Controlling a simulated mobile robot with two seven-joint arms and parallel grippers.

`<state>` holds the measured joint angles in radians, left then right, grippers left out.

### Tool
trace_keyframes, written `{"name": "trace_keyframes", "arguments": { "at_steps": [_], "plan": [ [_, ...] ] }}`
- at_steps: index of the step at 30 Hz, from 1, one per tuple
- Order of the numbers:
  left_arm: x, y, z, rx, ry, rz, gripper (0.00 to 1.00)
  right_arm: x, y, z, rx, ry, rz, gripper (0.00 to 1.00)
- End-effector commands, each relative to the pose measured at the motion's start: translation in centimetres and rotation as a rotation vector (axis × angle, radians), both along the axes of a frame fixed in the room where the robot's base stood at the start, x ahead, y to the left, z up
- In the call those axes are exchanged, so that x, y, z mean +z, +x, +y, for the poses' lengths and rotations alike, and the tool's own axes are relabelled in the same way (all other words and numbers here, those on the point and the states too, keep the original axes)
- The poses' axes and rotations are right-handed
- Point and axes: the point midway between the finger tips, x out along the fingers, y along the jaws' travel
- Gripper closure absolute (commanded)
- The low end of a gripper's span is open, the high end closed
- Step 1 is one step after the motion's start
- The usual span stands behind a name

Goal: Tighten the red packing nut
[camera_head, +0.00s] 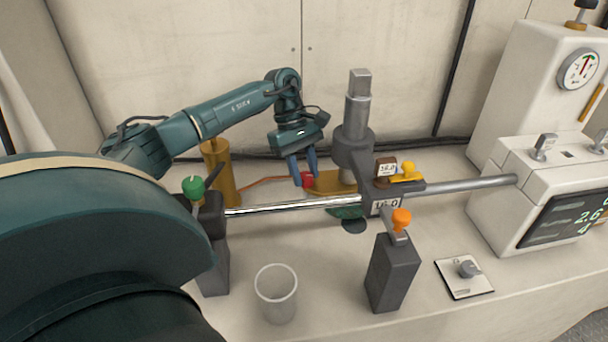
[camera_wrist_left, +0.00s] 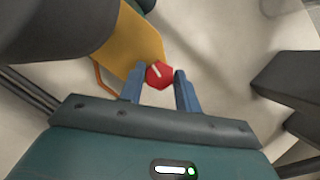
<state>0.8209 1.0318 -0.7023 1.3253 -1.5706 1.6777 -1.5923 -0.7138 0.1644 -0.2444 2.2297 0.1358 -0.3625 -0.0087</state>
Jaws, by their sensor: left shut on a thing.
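The red packing nut (camera_head: 308,180) sits at the left end of a yellow-orange part behind the polished horizontal rod. In the left wrist view the nut (camera_wrist_left: 159,74) is a red hexagon with a white mark on its face. My left gripper (camera_head: 304,180) reaches down to it from above, its blue fingers at the nut. In the left wrist view the fingers (camera_wrist_left: 159,82) stand on either side of the nut, shut on it. My right gripper is not in view.
The chrome rod (camera_head: 290,204) runs across in front of the nut. A grey upright post (camera_head: 357,125) stands to the right. An orange-knobbed block (camera_head: 392,270), a clear cup (camera_head: 277,294) and a green-knobbed stand (camera_head: 214,240) are nearer. A gauge box (camera_head: 520,90) is at right.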

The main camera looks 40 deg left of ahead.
Motion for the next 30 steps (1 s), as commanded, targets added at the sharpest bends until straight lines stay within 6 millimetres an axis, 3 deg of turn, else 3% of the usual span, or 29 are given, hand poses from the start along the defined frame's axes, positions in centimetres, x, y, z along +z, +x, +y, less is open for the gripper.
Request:
{"name": "trace_keyframes", "arguments": {
  "at_steps": [21, 22, 30],
  "plan": [
    [-0.02, 0.03, 0.02, -0.074, 0.002, 0.001, 0.9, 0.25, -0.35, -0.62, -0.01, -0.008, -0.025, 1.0],
    [-0.02, 0.03, 0.02, -0.074, 0.002, 0.001, 0.66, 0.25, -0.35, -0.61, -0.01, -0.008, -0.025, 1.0],
    [-0.02, 0.04, 0.01, -0.074, 0.001, 0.001, 0.45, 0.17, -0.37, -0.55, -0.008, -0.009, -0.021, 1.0]
  ]
}}
